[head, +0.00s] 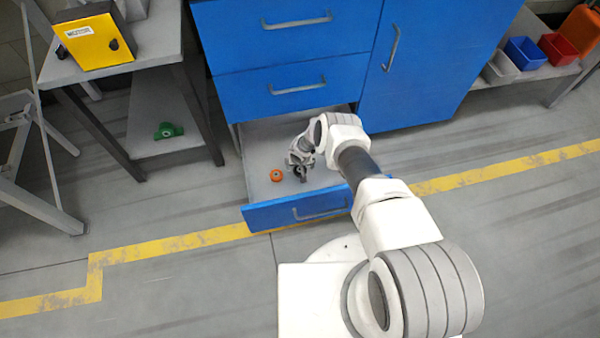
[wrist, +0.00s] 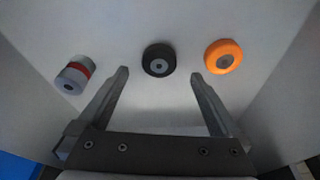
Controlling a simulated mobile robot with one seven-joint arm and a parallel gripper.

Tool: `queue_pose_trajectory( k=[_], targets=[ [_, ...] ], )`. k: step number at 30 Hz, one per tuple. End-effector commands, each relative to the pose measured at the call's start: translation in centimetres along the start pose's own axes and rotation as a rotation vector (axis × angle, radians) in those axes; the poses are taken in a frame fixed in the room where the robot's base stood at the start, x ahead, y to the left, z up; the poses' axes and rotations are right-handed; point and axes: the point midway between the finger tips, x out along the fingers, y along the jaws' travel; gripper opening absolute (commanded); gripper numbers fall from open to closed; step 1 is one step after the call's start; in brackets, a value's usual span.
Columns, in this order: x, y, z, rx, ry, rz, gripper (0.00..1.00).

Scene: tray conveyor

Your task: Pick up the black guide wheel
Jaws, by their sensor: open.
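The black guide wheel (wrist: 159,60) lies on the drawer floor in the wrist view, a round black wheel with a grey hub. My gripper (wrist: 158,72) is open, its two fingers apart and empty. In the picture the wheel shows just beyond and between the fingertips. In the head view my gripper (head: 301,172) reaches down into the open bottom drawer (head: 262,215). There the arm and gripper cover much of the drawer, and I cannot make out the black wheel clearly.
An orange wheel (wrist: 223,56) lies right of the black one; it also shows in the head view (head: 276,175). A grey roller with a red band (wrist: 73,77) lies to the left. The drawer walls enclose them. A green part (head: 168,131) sits on a shelf outside.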

Motion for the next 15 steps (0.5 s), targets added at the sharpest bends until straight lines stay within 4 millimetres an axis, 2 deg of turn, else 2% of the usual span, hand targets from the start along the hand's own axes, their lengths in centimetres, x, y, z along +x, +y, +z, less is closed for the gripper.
queue_pose_trajectory(
  k=[9, 15],
  targets=[
    [3.6, 0.2, -0.2, 0.003, 0.000, 0.000, 1.00],
    [5.0, 0.1, -0.3, 0.002, 0.000, 0.000, 1.00]
  ],
)
